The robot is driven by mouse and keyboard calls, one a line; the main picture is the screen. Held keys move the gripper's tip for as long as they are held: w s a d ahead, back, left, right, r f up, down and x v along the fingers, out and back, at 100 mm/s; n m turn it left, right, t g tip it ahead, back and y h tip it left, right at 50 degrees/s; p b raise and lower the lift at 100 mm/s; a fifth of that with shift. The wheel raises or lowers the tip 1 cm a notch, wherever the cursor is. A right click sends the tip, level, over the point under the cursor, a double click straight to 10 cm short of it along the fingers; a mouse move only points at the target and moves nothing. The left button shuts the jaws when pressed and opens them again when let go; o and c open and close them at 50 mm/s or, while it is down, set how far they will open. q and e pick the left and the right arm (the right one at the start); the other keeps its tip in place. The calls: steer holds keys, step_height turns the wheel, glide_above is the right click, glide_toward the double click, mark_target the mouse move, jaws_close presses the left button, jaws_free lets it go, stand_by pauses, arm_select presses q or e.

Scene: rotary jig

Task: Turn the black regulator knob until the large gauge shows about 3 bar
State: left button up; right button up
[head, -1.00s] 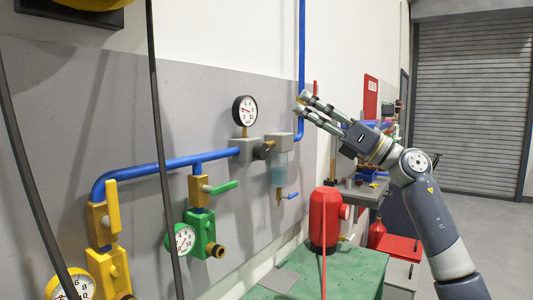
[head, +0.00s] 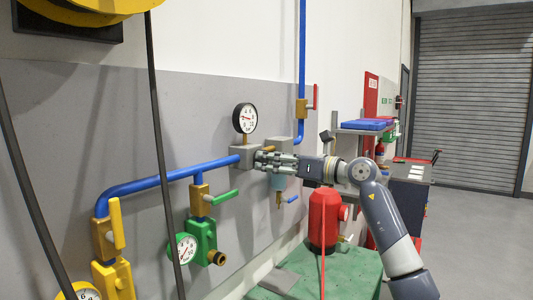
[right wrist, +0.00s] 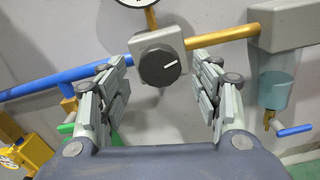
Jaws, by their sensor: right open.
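The black regulator knob (right wrist: 160,68) is on the front of a grey regulator block (right wrist: 175,38), with its white mark pointing right and slightly up in the right wrist view. My right gripper (head: 266,160) is open, its fingers on either side of the knob in the right wrist view. I see no clear contact. In the head view the gripper mostly hides the knob. The large gauge (head: 245,118), white with a black rim, stands above the grey block. Its red needle is too small to read exactly. My left gripper is not in view.
A blue pipe (head: 150,184) runs left from the regulator. A clear filter bowl (right wrist: 276,88) hangs to its right. Yellow and green valves with smaller gauges (head: 183,248) are at lower left. A red tank (head: 323,218) stands on a green bench (head: 345,272) below my arm.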

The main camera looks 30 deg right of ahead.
steer(key=shift+x, duration=1.1)
steer(key=c, duration=1.1)
steer(key=shift+o, duration=0.2)
steer(key=shift+p, duration=0.3)
steer(key=shift+m, duration=0.3)
steer(key=o, duration=1.1)
steer(key=shift+c, duration=0.2)
steer(key=shift+s+d, duration=0.1)
steer(key=shift+s, duration=0.05)
